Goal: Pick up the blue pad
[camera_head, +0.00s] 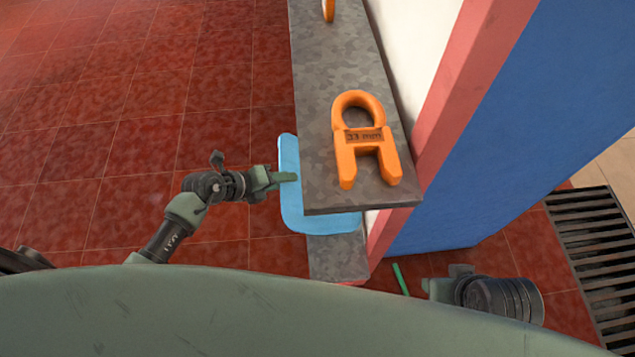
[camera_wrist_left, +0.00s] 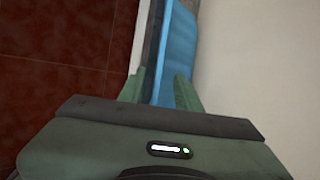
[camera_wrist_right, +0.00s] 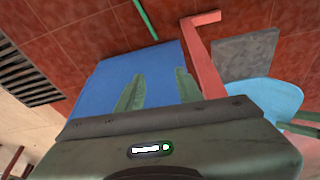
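The blue pad (camera_head: 292,205) is a flat light-blue piece with rounded corners, partly hidden under the grey shelf in the head view. My left gripper (camera_head: 285,177) is at its left edge, one finger overlapping the pad. In the left wrist view the blue pad (camera_wrist_left: 178,50) runs up between and behind the fingers of my left gripper (camera_wrist_left: 160,85), which stand apart; I cannot tell whether they touch it. The pad (camera_wrist_right: 262,95) also shows at the right of the right wrist view. My right gripper (camera_wrist_right: 158,85) is open and empty, pointing toward a blue wall face.
The grey shelf (camera_head: 320,100) overhangs the pad and bears an orange gauge (camera_head: 362,150) marked "33 mm". A lower grey ledge (camera_head: 338,260) lies below. A blue wall (camera_head: 500,120) with red edging stands right. A green stick (camera_head: 400,280) and floor grate (camera_head: 590,240) are nearby. Red floor at left is clear.

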